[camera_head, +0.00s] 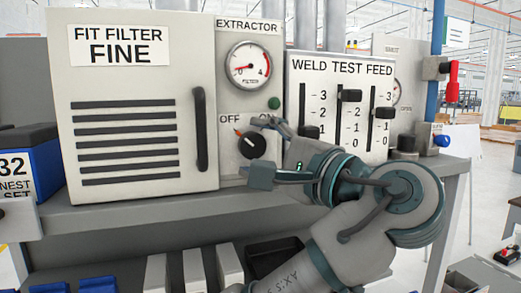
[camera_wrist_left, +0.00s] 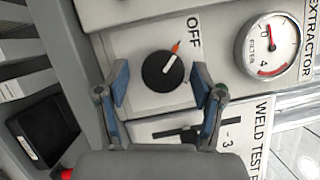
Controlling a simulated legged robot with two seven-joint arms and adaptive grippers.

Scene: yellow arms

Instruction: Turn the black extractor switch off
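The black extractor switch (camera_head: 251,146) is a round knob on the panel below the gauge. Its pointer with a red tip points up-left toward the OFF label (camera_head: 230,119); the ON label is mostly hidden by a finger. In the left wrist view the knob (camera_wrist_left: 163,71) sits between the fingers, its red tip toward OFF (camera_wrist_left: 194,33). My left gripper (camera_head: 260,150) is open, with one finger above and one below the knob. In the left wrist view gaps show between the knob and both fingertips (camera_wrist_left: 159,80). My right gripper is not in view.
A gauge (camera_head: 247,66) and a green button (camera_head: 274,103) are above the knob. A filter cabinet (camera_head: 140,110) with a dark handle (camera_head: 200,130) stands left. The slider panel (camera_head: 340,105) stands right, behind my left arm. A grey shelf (camera_head: 120,218) runs below.

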